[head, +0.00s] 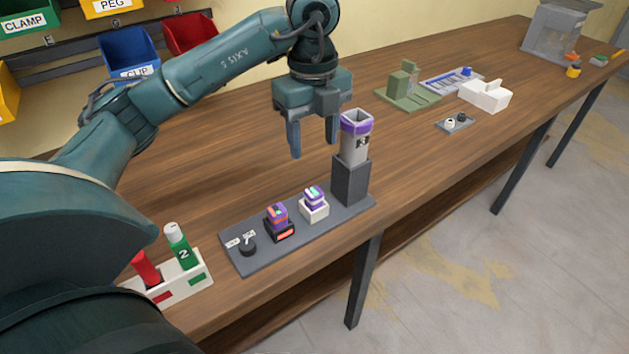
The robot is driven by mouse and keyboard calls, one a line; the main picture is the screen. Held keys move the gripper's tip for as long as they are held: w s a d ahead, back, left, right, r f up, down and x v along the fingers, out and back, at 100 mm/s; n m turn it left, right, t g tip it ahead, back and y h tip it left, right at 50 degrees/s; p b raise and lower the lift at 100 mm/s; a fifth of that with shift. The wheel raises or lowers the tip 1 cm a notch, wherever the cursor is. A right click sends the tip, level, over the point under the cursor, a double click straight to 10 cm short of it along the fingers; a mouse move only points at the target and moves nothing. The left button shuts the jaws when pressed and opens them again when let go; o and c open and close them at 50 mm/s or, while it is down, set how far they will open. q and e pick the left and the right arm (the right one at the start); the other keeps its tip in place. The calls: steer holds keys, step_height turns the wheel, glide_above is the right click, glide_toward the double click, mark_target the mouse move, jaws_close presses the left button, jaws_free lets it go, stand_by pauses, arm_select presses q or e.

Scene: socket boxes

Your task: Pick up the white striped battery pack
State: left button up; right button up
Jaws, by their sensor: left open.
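A purple battery pack with white stripes and a green mark on top (314,193) sits upright in a white socket box (315,212) on a grey base plate (265,257). A second purple pack, with orange parts (276,212), sits to its left in a black socket box with a red-orange front (282,236). My left gripper (313,148) is open and empty, fingers pointing down. It appears above and behind the packs and touches neither. My right gripper is not in view.
A grey tower with a purple-rimmed top (355,150) stands at the plate's right end, close to my left gripper. A black knob (248,248) is at the left end. A white holder (182,284) with red and green cylinders stands front left. Fixtures (407,95) stand farther back.

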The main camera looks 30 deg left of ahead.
arm_select(q)
glide_above(314, 191)
steer(key=f, duration=0.7)
steer(key=shift+w+a+f+b, duration=0.2)
steer(key=shift+a+b, duration=0.1)
steer(key=shift+b, duration=0.1)
steer(key=shift+s+d+f, duration=0.15)
steer(key=shift+f, duration=1.2)
steer(key=shift+s+d+f, duration=0.1)
steer(key=shift+f, duration=1.25)
steer(key=shift+c, duration=0.3)
steer(key=c, duration=0.9)
